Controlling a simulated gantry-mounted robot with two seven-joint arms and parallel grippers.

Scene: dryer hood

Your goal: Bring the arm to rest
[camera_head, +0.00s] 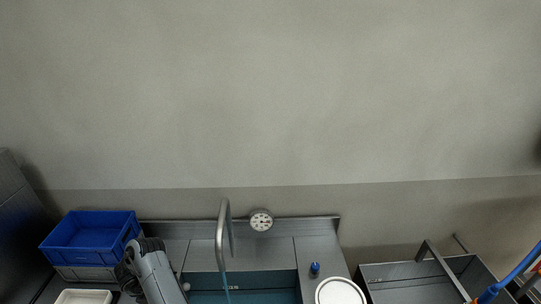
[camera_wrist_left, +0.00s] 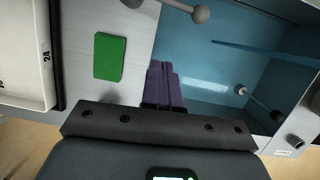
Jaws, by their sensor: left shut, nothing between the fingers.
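My left arm (camera_head: 152,272) comes up from the bottom edge of the head view, left of the sink. Its gripper is below that picture. In the left wrist view my left gripper (camera_wrist_left: 166,68) has purple fingers, held together with nothing between them. They point over the metal rim beside the blue basin (camera_wrist_left: 200,80), close to its left edge in that view. I cannot tell how high above the rim they are. The right gripper does not show in either view.
A green block (camera_wrist_left: 109,57) lies on the metal counter left of the fingers; a white tray (camera_wrist_left: 22,60) is farther left. A blue crate (camera_head: 90,236), curved tap (camera_head: 224,232), round gauge (camera_head: 261,220) and white round lid (camera_head: 340,291) stand around the sink. Another sink (camera_head: 425,274) is at right.

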